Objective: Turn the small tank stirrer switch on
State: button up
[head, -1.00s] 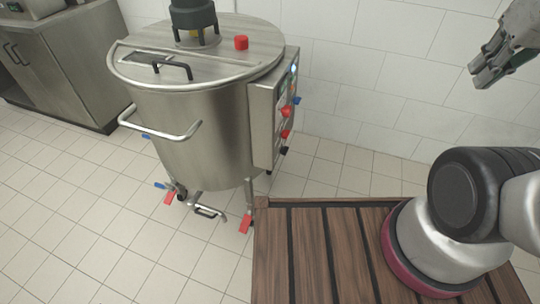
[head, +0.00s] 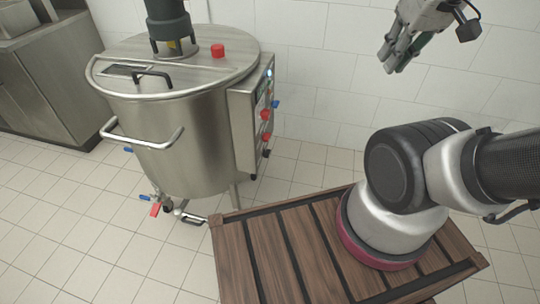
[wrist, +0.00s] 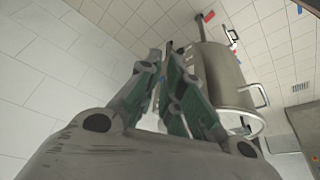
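The steel tank (head: 185,125) stands left of centre in the head view. A control box (head: 243,125) is fixed to its right side. The box carries a lit blue-white indicator (head: 269,73), red knobs (head: 265,114) and (head: 266,137), a blue knob (head: 275,104) and a dark knob (head: 266,153). I cannot tell which one is the stirrer switch or how it is set. My gripper (head: 394,66) hangs in the air right of the box, well apart from it. In the wrist view its fingers (wrist: 163,60) have a narrow gap with nothing seen between them; the tank (wrist: 222,75) is behind.
A slatted wooden platform (head: 235,235) carries my arm's base at the lower right. A handle (head: 150,140) and valves (head: 157,200) stick out of the tank. A steel cabinet (head: 45,80) stands at the left. The tiled floor in front of the tank is clear.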

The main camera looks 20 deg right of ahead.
aim_at(267, 153)
jog(key=o, duration=0.3)
jog(key=w+d+f+g, duration=0.1)
jog(key=f, duration=0.1)
jog(key=w+f+m+g, duration=0.1)
jog(key=f+g, duration=0.1)
jog(key=f, duration=0.1)
jog(key=w+d+f+g, duration=0.1)
jog(key=f, duration=0.2)
jog(key=shift+w+d+f+m+g, duration=0.2)
jog(key=shift+d+m+g, duration=0.1)
jog(key=shift+m, duration=0.1)
jog(key=w+a+f+m+t+y, duration=0.1)
jog(key=w+a+f+m+y, duration=0.3)
jog(key=f, duration=1.3)
jog(key=w+a+f+m+t+y, duration=0.1)
jog(key=w+a+f+y, duration=0.4)
jog(key=f, duration=1.2)
jog(key=w+a+f+m+t+y, duration=0.1)
jog(key=w+a+f+m+y, duration=0.4)
jog(key=f, duration=1.3)
jog(key=w+d+r+n+t+y, duration=0.25)
jog(key=w+n+t, duration=0.35)
jog(key=w, duration=0.7)
jog(key=shift+h, duration=0.45)
jog(key=x, duration=0.6)
jog(key=shift+w+a+r, duration=0.2)
jog(key=shift+w, duration=0.15)
